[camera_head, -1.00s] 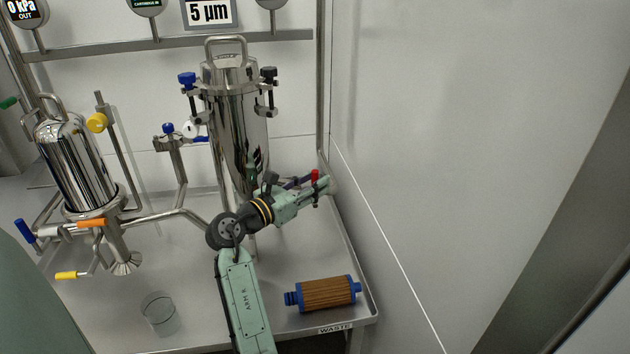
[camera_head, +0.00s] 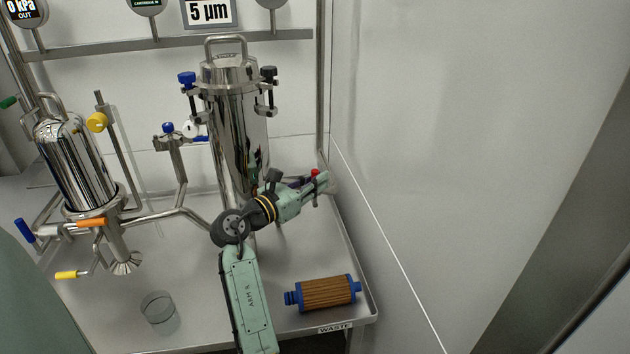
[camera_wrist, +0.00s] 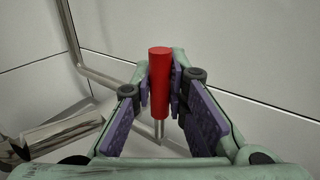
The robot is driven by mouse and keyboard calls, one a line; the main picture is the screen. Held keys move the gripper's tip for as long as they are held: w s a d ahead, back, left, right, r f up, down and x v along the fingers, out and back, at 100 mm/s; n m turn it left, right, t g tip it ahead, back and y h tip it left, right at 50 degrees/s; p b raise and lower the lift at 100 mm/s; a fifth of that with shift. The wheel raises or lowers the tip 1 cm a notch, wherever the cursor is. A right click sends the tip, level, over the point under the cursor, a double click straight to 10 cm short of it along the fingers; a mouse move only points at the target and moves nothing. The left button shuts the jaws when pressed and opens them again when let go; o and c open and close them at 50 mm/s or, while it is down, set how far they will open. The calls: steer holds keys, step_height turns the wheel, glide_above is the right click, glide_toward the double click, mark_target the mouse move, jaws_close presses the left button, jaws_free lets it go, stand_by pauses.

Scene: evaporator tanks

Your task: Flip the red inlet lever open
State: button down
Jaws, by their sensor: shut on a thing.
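The red inlet lever (camera_wrist: 159,80) stands between the two purple-padded fingers of my gripper (camera_wrist: 160,90) in the wrist view. The pads close on it from both sides, and its red end rises above them. In the head view my gripper (camera_head: 314,183) is at the right of the tall steel housing (camera_head: 238,130). Only a small red part of the lever (camera_head: 315,173) shows there; the fingers hide most of it. The lever's mount on the piping is hidden behind my arm.
A brown filter cartridge with blue ends (camera_head: 326,292) lies on the steel table near the front right edge. A smaller tank (camera_head: 75,165) with orange and yellow handles is at left. A plain wall (camera_head: 400,120) rises at right.

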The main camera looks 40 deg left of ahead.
stand_by(0.6)
steer(key=shift+s+a+n+t+p, duration=0.3)
steer(key=shift+n+t+p, duration=0.25)
steer(key=shift+p, duration=0.5)
steer(key=n+t, duration=0.1)
steer(key=s+a+n+t, duration=0.1)
steer(key=t, duration=0.1)
steer(key=shift+s+a+f+y, duration=0.1)
steer(key=shift+s+f+y, duration=0.15)
steer(key=shift+f+y, duration=0.05)
steer(key=c, duration=1.6)
jaws_free()
steer(key=shift+o, duration=0.2)
steer(key=shift+s, duration=0.1)
steer(key=v, duration=1.1)
steer(key=shift+s, duration=0.45)
steer(key=shift+f, duration=0.1)
steer(key=shift+c, duration=0.2)
